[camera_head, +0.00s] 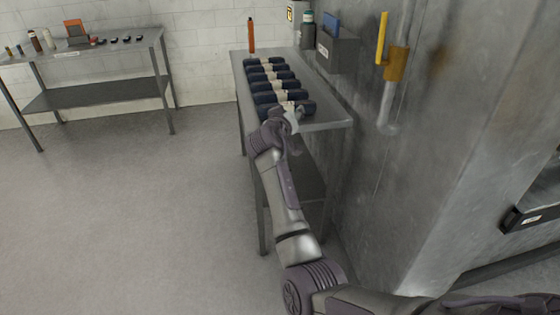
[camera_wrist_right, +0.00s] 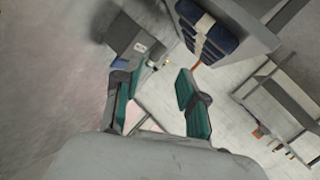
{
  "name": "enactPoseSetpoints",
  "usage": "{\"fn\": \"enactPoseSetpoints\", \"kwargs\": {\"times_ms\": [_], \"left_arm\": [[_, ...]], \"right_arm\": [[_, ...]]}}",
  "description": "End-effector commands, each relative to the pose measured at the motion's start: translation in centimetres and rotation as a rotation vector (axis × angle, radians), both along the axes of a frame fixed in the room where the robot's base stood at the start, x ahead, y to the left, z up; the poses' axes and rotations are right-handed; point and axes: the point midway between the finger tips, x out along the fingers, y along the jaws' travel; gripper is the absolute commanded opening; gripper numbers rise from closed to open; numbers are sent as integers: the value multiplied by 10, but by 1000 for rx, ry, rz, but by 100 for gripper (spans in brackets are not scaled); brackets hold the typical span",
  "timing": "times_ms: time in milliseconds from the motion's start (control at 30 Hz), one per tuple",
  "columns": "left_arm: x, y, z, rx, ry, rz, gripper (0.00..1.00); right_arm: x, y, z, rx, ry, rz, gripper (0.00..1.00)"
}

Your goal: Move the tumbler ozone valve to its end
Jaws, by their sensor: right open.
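The valve has a yellow lever (camera_head: 382,38) that stands roughly upright beside an orange-yellow body (camera_head: 397,64). The body sits on a vertical grey pipe (camera_head: 387,105) along the metal wall at the upper right of the head view. My right gripper (camera_head: 291,118) is at the near end of the bench, left of and lower than the valve in the head view, and apart from it. In the right wrist view the gripper (camera_wrist_right: 157,103) has its green-padded fingers apart with nothing between them. I cannot make out the valve there. My left gripper is not in view.
A metal bench (camera_head: 335,118) holds several dark rolls (camera_head: 271,77) and an orange bottle (camera_head: 251,36). A grey wall box (camera_head: 337,52) holds a blue item left of the valve. A second table (camera_head: 80,50) stands far left. The floor between is clear.

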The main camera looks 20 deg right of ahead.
Motion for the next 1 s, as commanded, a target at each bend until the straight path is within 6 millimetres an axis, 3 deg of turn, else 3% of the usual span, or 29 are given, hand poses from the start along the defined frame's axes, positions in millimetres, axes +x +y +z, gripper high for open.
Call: {"fn": "enactPoseSetpoints", "kwargs": {"times_ms": [600, 800, 1000], "left_arm": [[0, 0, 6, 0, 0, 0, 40], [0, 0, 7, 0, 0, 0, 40], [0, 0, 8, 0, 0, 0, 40]], "right_arm": [[-4, 32, -118, 26, 174, 154, 41], [-8, 38, -142, 36, 207, 181, 41], [-9, 41, -150, 39, 218, 192, 41]]}}
